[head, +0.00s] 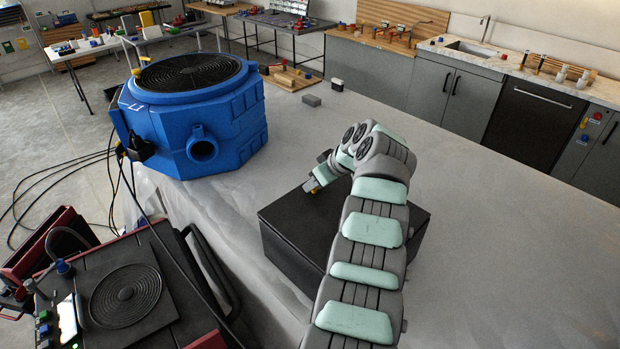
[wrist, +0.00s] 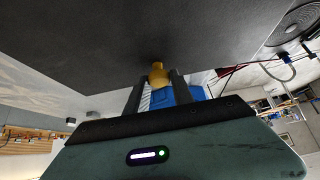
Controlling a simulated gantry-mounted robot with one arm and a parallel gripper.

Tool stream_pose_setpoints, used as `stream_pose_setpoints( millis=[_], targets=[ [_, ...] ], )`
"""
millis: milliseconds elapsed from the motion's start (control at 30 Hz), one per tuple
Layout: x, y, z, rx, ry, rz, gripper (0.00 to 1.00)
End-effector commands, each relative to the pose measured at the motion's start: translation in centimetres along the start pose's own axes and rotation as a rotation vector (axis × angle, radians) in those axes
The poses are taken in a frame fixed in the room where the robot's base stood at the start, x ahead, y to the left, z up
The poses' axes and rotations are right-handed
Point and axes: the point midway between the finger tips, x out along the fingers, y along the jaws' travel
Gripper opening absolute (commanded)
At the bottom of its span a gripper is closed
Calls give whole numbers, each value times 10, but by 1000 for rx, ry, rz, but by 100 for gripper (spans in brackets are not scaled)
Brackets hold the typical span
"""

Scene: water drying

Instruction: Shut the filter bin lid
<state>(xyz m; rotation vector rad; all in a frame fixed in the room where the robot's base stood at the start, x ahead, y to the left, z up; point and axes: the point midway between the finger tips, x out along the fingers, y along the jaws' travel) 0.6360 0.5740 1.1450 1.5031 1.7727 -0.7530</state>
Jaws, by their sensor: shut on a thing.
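A black box-shaped bin (head: 285,245) stands on the pale grey surface in the head view. Its dark top looks flat, but my arm covers its right part, and I cannot tell whether the lid is fully down. My gripper (head: 311,187) is at the bin's far left edge. In the wrist view, my gripper (wrist: 157,82) has its two dark fingers on either side of a small yellow knob (wrist: 158,73), shut on it. The knob is against a broad dark panel (wrist: 120,45), which looks like part of the bin.
A large blue round-topped machine (head: 200,120) stands behind and left of the bin. A dark red-trimmed unit (head: 165,270) with cables is at the front left. Small grey blocks (head: 312,100) lie farther back. The surface right of my arm is clear.

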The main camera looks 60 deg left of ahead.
Motion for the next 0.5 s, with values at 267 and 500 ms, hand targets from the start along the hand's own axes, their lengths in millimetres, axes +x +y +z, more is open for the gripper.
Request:
stream_pose_setpoints(
  millis=[267, 500],
  targets=[
    [4, 3, 7, 5, 1, 4, 0],
    [5, 3, 8, 6, 0, 4, 0]
  ],
)
